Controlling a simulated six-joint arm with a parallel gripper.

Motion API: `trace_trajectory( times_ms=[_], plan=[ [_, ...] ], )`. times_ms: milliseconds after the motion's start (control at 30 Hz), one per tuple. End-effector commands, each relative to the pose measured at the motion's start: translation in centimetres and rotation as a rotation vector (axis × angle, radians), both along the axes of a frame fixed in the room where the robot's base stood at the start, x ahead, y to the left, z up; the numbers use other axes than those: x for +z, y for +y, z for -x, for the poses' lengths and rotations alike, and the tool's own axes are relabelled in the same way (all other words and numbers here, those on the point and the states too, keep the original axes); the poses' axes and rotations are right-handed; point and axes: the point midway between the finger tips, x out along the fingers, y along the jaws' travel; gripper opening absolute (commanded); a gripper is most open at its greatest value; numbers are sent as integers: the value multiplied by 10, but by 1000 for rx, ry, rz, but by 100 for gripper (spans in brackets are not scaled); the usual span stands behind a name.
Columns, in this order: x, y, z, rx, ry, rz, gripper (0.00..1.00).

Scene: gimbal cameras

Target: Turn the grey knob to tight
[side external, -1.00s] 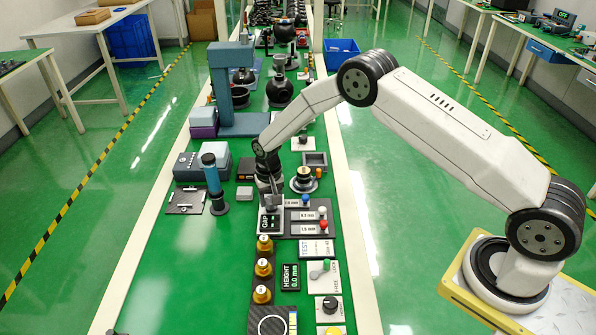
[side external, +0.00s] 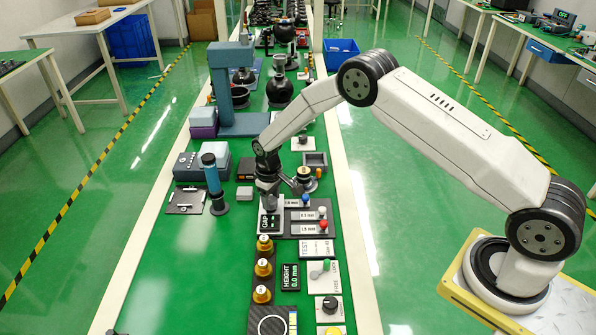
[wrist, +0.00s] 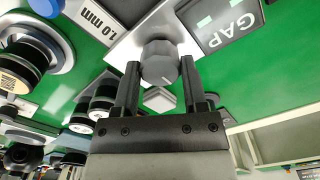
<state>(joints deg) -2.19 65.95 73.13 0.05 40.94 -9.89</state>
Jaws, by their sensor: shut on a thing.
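The grey knob (wrist: 159,62) is a faceted round cap with a pale index line, on a white plate (wrist: 125,50) in the wrist view. My gripper (wrist: 159,70) has one finger on each side of the knob and is shut on it. I cannot see a "tight" mark.
A panel with blue, white and red knobs (side external: 323,224) and mm labels stands just right of the gripper. Several brass knobs (side external: 263,267) line up in front. A blue-grey post (side external: 212,185) stands to the left. The green bench at front left is clear.

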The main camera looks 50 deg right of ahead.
Motion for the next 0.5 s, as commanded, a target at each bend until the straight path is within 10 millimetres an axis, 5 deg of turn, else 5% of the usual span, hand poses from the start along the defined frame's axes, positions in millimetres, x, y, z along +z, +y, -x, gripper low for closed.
trace_trajectory(
  times_ms=[300, 333, 433, 500],
  plan=[
    [0, 0, -1, 5, -3, 1, 0],
    [0, 0, -1, 5, -3, 1, 58],
    [0, 0, -1, 5, -2, 1, 90],
    [0, 0, 0, 4, -2, 1, 90]
  ],
)
